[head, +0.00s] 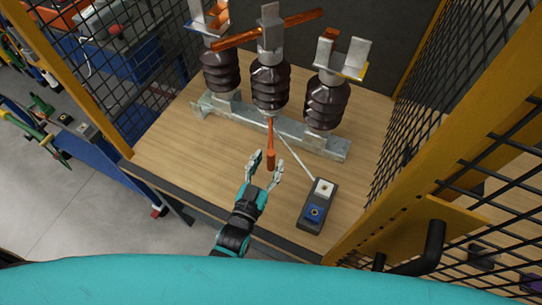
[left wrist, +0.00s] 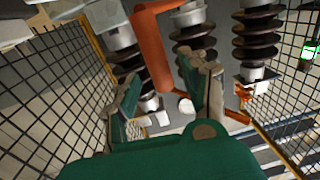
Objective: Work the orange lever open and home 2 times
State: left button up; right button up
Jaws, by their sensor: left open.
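The orange lever (head: 271,157) hangs from the middle of the isolator frame, its thicker handle end pointing toward me. My left gripper (head: 267,162) comes from below with its fingers spread, one on each side of the handle end. In the left wrist view the lever (left wrist: 152,50) runs down into the gap between the open fingers (left wrist: 172,75); I cannot tell whether either finger touches it. The isolator has three dark ribbed insulators (head: 270,85) on a grey metal rail (head: 295,132), with an orange bar (head: 295,18) slanting across the top. My right gripper is not in view.
A dark box (head: 318,207) with a white and a blue part lies on the wooden table (head: 170,150), right of my gripper. Black mesh panels with yellow posts (head: 80,58) flank both sides. The wood left of my gripper is clear.

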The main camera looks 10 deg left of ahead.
pick_arm(q)
jog(key=v, duration=0.9)
jog(key=shift+s, duration=0.25)
jog(key=shift+a, duration=0.1)
